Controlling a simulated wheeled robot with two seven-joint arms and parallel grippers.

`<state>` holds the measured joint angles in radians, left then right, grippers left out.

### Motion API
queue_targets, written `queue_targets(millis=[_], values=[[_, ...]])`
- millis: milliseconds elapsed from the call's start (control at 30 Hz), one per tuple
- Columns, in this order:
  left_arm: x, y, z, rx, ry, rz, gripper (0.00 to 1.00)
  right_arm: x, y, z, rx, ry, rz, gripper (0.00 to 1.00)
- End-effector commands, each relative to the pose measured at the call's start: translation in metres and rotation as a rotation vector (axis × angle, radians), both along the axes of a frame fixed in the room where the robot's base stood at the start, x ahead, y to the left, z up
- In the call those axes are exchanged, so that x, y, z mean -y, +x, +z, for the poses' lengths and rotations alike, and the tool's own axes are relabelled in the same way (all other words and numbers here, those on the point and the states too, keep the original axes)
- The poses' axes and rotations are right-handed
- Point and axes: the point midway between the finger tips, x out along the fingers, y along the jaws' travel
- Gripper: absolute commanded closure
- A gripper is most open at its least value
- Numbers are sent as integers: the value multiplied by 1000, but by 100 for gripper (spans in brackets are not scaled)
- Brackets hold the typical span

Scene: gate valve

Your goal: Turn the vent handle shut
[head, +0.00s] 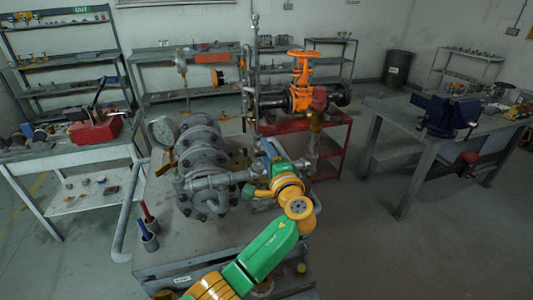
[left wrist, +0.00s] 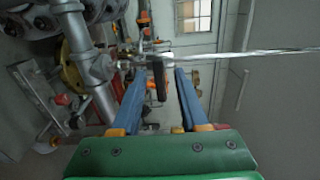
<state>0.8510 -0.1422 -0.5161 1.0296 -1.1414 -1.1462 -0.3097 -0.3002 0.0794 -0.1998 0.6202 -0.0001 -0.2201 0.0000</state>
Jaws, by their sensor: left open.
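My left gripper (head: 270,152) is beside the grey pipework at the right of the flanged valve body (head: 205,155). In the left wrist view its two blue fingers (left wrist: 161,72) are apart. A dark, narrow handle (left wrist: 158,82) shows between the fingertips, with a gap to each finger; it looks like the vent handle, on a small fitting beside a grey pipe (left wrist: 92,65). I cannot tell whether it lies fully between the fingers in depth. In the head view my arm and gripper hide this handle. My right gripper is not in view.
An orange gate valve (head: 301,82) sits on a red stand (head: 332,135) behind. A workbench with a blue vise (head: 440,115) is at the right. Open floor lies at the lower right.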

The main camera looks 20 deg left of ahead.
Motion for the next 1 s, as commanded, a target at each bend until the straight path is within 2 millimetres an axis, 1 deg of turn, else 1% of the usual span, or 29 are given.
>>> queue_targets(millis=[67,133,300,433,533,767,833,867,933,967,1000], values=[[2,-2,-1,0,0,-1,56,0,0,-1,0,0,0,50],[7,-9,-2,2,-1,-2,56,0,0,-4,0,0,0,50],[27,-39,-5,2,-5,-3,56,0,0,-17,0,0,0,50],[37,-55,-3,0,-2,-1,56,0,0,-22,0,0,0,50],[40,-59,-1,-1,-1,-1,56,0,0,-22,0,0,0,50],[39,-58,-2,-4,-1,-1,56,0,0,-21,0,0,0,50],[39,-55,-20,-40,-10,-16,56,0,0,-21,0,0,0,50],[39,-53,-36,-73,-22,-33,56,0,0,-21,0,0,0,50],[40,-50,-93,-183,-69,-82,56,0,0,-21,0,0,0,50],[39,-52,-124,-242,-102,-104,56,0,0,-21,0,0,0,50],[40,-58,-168,-320,-155,-133,56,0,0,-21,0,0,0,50]])
